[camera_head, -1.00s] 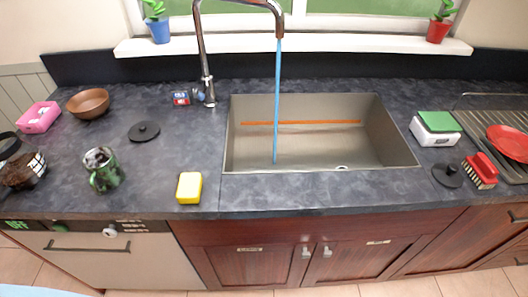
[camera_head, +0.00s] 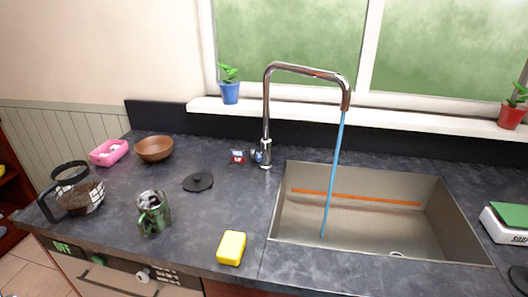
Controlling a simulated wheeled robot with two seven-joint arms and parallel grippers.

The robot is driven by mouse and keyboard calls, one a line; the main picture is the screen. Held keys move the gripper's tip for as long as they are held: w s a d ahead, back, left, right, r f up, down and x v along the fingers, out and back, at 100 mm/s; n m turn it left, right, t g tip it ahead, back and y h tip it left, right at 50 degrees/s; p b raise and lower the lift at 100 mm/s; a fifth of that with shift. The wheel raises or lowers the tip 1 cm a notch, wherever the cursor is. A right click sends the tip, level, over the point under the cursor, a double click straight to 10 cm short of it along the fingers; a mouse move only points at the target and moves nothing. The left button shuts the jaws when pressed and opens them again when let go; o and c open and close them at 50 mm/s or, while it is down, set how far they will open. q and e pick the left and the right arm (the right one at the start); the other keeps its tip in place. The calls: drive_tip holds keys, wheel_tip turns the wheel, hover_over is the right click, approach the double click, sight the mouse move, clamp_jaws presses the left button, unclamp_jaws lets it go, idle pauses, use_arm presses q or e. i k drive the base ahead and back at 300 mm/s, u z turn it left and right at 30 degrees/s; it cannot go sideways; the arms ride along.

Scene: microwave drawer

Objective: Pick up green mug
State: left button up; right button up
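The green mug (camera_head: 154,213) stands upright on the dark counter (camera_head: 200,215), left of the sink. It has a mottled green and dark surface, and its handle faces toward the front. Something pale and dark shows at its mouth, but I cannot tell what. The mug is free, with nothing holding it. Neither of my grippers is in the head view.
A glass coffee pot (camera_head: 76,188) stands left of the mug. A yellow sponge (camera_head: 231,248) lies to its right, near the front edge. A black lid (camera_head: 198,182), brown bowl (camera_head: 154,148) and pink box (camera_head: 109,153) sit behind. Water runs into the sink (camera_head: 360,235).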

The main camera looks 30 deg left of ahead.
sight(152, 217)
drive_tip(key=z, duration=1.25)
drive_tip(key=k, duration=1.6)
drive_tip(key=u, duration=1.85)
drive_tip(key=i, duration=1)
